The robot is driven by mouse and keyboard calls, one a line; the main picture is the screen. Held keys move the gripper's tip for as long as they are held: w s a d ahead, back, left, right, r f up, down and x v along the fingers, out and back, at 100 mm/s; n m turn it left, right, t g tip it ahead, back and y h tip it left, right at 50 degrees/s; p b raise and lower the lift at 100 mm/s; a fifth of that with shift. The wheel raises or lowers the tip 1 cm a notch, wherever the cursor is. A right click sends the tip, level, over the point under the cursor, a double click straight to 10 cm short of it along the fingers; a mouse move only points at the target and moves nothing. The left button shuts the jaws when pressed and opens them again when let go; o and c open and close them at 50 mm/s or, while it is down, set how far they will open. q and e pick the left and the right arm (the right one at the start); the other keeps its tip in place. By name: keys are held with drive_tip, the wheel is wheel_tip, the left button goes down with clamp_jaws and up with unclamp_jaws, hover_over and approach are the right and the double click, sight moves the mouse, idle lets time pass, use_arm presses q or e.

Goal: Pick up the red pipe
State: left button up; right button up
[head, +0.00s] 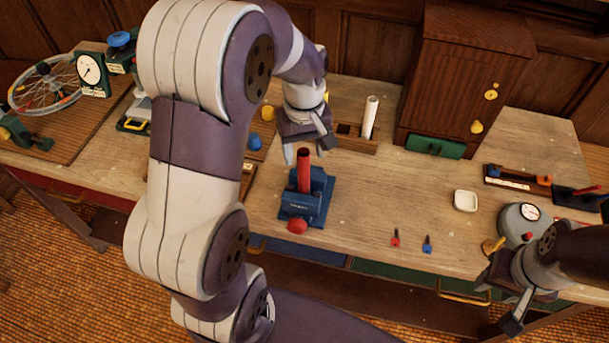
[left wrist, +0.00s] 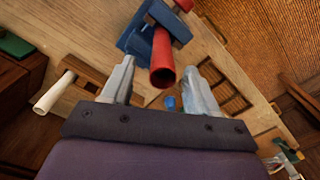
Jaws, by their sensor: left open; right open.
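The red pipe (head: 304,168) stands upright in a blue vise (head: 317,203) with a red knob, near the middle of the bench. It also shows in the left wrist view (left wrist: 162,62), its open end toward the camera. My left gripper (head: 307,154) is open just above and beside the pipe's top. In the left wrist view its two fingers (left wrist: 160,92) are spread, with the pipe end lying beyond and between their tips, not gripped. My right gripper (head: 500,305) is at the lower right, off the bench's front edge, far from the pipe.
A wooden holder with a white tube (head: 370,118) stands behind the vise. A wooden cabinet (head: 460,80) is at the back. Red and blue keys (head: 427,244), a white dish (head: 466,201) and a round gauge (head: 522,222) lie to the right.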

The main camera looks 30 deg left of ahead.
sight(303, 163)
use_arm(q)
drive_tip(key=f, duration=0.4)
drive_tip(key=shift+s+d+p, duration=0.1)
drive_tip(key=shift+s+p, duration=0.15)
drive_tip(key=shift+p, duration=0.1)
drive_tip(key=shift+s, duration=0.1)
clamp_jaws()
